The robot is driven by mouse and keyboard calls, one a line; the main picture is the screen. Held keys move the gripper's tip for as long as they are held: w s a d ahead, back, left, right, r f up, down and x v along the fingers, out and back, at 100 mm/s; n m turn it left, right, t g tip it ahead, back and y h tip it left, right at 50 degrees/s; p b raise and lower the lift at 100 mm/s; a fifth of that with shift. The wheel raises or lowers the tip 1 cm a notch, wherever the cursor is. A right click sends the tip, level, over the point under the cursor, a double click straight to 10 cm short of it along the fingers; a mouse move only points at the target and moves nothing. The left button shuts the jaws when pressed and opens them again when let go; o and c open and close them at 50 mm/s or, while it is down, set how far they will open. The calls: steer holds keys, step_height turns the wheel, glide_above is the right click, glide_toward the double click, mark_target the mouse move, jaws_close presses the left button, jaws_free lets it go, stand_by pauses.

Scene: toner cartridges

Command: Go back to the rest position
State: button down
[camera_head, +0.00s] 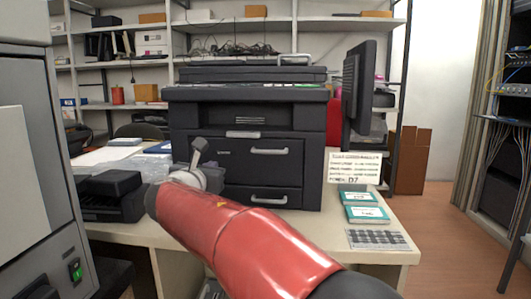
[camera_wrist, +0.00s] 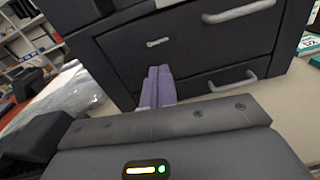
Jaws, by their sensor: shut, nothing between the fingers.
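My gripper (camera_wrist: 159,72) shows in the wrist view with its two purple fingers pressed together and nothing between them. It points at the front of a large black printer (camera_wrist: 190,50), close to its drawers; I cannot tell the exact gap. In the head view the printer (camera_head: 245,135) stands on the desk with both drawers closed. My red arm reaches up from the bottom toward the printer's left side and hides part of the desk. The gripper's fingers cannot be made out there.
A black device (camera_head: 113,195) sits left. A grey cabinet (camera_head: 30,150) stands close at left. Floor (camera_head: 450,230) is open at right.

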steer(key=s+d+f+m+g+h, duration=0.1)
steer(key=s+d+f+m+g, duration=0.25)
steer(key=d, duration=0.55)
steer(key=s+d+f+m+g+h, duration=0.1)
steer(key=s+d+f+m, duration=0.1)
steer(key=s+d+m, duration=0.45)
steer(key=s+d+f+m+g+h, duration=0.1)
steer(key=s+d+f+m+g, duration=0.15)
steer(key=d+m, duration=0.6)
steer(key=s+d+f+m+g+y, duration=0.2)
steer(key=s+f+m, duration=0.5)
steer(key=s, duration=0.4)
steer(key=s+d+f+m+g+y, duration=0.2)
steer(key=s+d+f+m, duration=0.3)
steer(key=s, duration=0.6)
step_height(320, 180, down, 2)
steer(key=m, duration=0.3)
steer(key=shift+s+d+f+g+y, duration=0.15)
steer(key=shift+s+f+g+y, duration=0.15)
steer(key=shift+g+y, duration=0.1)
